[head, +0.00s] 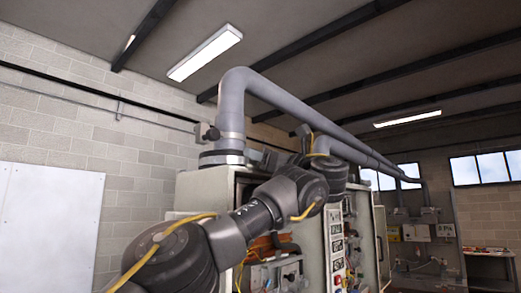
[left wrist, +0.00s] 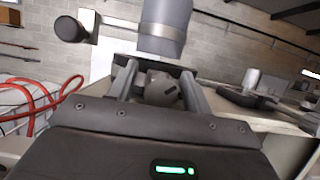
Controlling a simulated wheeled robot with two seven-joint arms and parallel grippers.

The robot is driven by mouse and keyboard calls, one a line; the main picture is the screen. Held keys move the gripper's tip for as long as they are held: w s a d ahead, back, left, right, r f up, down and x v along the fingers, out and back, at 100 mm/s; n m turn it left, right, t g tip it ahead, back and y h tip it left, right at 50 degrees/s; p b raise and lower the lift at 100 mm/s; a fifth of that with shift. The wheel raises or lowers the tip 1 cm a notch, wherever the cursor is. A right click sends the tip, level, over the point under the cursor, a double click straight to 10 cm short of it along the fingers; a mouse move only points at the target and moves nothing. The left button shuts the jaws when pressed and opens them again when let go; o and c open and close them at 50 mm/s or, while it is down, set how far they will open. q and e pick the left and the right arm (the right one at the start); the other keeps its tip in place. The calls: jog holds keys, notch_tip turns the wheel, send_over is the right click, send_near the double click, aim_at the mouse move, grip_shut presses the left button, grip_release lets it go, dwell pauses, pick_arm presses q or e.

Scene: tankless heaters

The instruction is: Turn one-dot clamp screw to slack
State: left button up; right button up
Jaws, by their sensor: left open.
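A grey pipe (head: 232,105) drops onto a collar on top of a heater cabinet (head: 205,190); its lower end and band also show in the left wrist view (left wrist: 165,28). My left gripper (head: 262,158) is beside the pipe's foot, partly hidden by my arm. In the left wrist view its two fingers (left wrist: 160,75) are open, on either side of a rounded grey screw head (left wrist: 162,90) with a dark mark. I cannot tell whether they touch it, or whether the mark is one dot. My right gripper is not seen.
A black knob (left wrist: 70,28) sticks out left of the pipe. Red hoses (left wrist: 40,110) hang at the left of the left wrist view. A second cabinet and a workbench (head: 487,255) stand to the right. Space above the cabinet's left side is clear.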

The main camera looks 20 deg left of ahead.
pick_arm(q)
jog(key=shift+w+a, duration=0.1)
jog(key=shift+w, duration=0.05)
jog(key=c, duration=1)
jog(key=n+g, duration=0.1)
jog(key=n, duration=0.2)
jog(key=n+g, duration=0.2)
jog(key=n, duration=0.1)
jog(key=shift+y, duration=0.4)
jog(key=o, duration=1)
